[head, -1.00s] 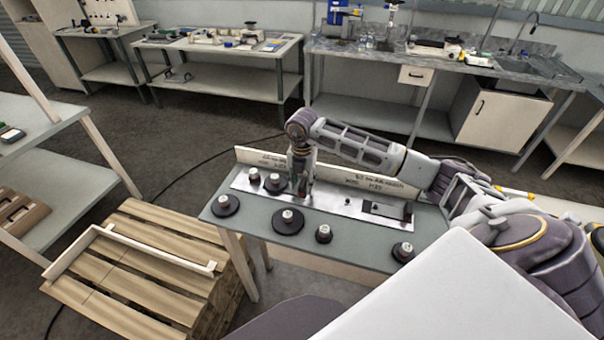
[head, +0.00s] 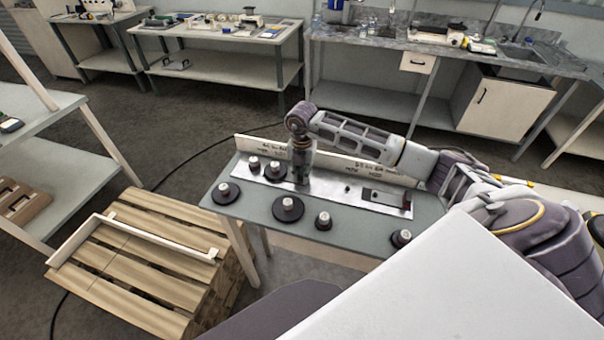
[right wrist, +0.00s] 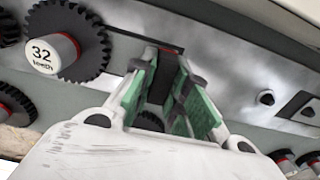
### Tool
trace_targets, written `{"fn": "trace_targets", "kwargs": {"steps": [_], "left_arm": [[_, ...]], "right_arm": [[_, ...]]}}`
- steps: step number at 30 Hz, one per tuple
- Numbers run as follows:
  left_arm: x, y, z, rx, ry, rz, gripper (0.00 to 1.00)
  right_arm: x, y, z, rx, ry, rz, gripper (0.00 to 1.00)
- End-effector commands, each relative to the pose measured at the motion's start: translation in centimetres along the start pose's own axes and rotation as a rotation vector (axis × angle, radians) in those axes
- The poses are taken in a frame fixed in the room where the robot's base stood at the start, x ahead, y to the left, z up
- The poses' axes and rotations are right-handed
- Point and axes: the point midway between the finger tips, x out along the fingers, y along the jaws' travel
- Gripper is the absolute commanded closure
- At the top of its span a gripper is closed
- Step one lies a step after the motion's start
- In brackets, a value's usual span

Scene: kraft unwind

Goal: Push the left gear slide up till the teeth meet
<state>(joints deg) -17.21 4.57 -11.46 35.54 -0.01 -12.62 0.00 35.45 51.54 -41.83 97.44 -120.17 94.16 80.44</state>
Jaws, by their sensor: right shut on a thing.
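My right gripper (head: 301,180) points down at the metal plate (head: 335,190) on the narrow grey table, right of two small dark gears (head: 253,164). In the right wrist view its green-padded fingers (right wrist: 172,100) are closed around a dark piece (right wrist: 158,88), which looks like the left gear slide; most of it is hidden. Part of a dark toothed gear (right wrist: 148,121) shows low between the fingers. A large gear marked 32 teeth (right wrist: 55,52) lies left of the fingers. I cannot see whether any teeth meet. My left gripper is not in view.
Loose dark gears with pale hubs stand along the table's front, among them a large one (head: 288,208) and one at the right (head: 401,238). A rectangular fitting (head: 384,197) sits on the plate's right. A low labelled board (head: 330,160) runs behind. A pallet (head: 150,255) stands left.

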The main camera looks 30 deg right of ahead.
Motion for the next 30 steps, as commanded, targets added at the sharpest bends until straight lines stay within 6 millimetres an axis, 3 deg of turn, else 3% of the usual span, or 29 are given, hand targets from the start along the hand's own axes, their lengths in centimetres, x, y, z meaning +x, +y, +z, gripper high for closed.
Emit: {"fn": "trace_targets", "kwargs": {"steps": [30], "left_arm": [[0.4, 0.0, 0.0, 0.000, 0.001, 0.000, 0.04]], "right_arm": [[0.0, 1.5, 0.1, 0.001, -0.001, 0.003, 1.00]]}}
